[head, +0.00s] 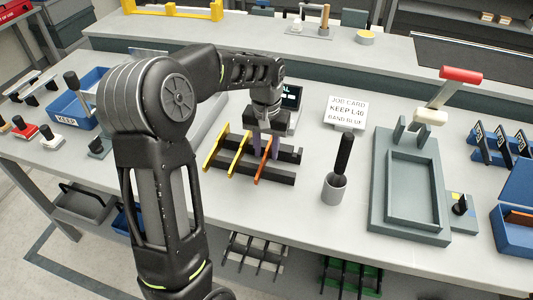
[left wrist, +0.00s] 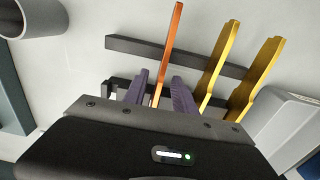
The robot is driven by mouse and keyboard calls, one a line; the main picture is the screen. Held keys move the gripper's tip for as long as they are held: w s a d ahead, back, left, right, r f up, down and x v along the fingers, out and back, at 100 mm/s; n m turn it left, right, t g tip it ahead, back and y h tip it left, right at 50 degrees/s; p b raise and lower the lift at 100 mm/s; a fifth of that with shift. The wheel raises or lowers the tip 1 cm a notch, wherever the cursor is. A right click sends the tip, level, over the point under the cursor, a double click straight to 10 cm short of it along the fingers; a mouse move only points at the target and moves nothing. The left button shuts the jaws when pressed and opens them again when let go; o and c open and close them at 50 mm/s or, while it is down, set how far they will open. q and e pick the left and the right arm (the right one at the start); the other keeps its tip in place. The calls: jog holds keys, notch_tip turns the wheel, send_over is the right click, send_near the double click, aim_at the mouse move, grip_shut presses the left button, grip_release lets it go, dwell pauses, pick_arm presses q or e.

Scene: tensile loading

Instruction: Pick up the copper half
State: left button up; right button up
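The copper half (head: 262,165) is a thin flat orange-brown strip lying across two dark rails of a rack (head: 283,180). It is the rightmost strip in the head view, beside two yellow strips. My left gripper (head: 266,146) reaches down over it from above. In the left wrist view the copper half (left wrist: 169,48) runs between the two purple fingers of my left gripper (left wrist: 160,78). A gap seems to show on each side, so the fingers look open around it. Its lower end is hidden by the gripper body. My right gripper is not in view.
Yellow strips (head: 213,151) lie on the same rack, close to the left finger area. A grey cup with a black-handled tool (head: 334,188) stands to the right. A job card (head: 347,111) and a small display (head: 291,97) stand behind. A grey tray fixture (head: 412,207) is further right.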

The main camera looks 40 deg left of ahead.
pick_arm(q)
jog(key=shift+f, duration=0.35)
dwell(0.3)
grip_shut()
jog(key=shift+r, duration=0.1)
dwell(1.2)
